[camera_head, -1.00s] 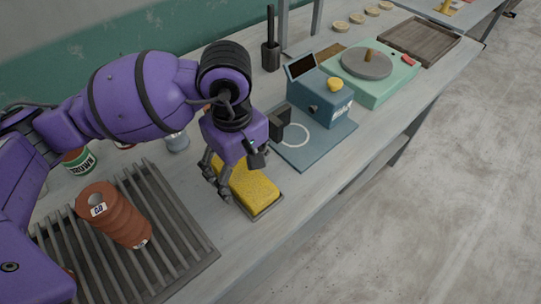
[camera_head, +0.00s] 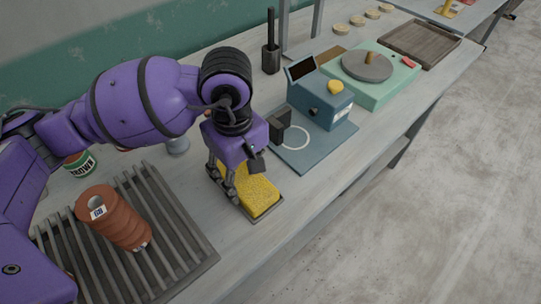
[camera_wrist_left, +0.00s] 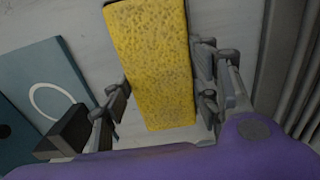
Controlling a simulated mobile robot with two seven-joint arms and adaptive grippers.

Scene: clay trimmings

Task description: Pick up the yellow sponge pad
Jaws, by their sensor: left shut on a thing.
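The yellow sponge pad (camera_head: 261,194) is at the front of the bench, over a thin dark tray (camera_head: 268,213). It fills the upper middle of the left wrist view (camera_wrist_left: 152,55). My left gripper (camera_head: 232,186) points down and is shut on the pad. In the left wrist view its fingers (camera_wrist_left: 163,104) press on the pad's two long sides. I cannot tell whether the pad still touches the tray. My right gripper is not in view.
A slatted rack (camera_head: 185,262) holding a reddish-brown ribbed cylinder (camera_head: 117,222) is left of the pad. A blue device (camera_head: 320,101) on a blue mat (camera_head: 307,150) is just right of it. A mint-green wheel unit (camera_head: 385,85) is farther back. The bench front is clear.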

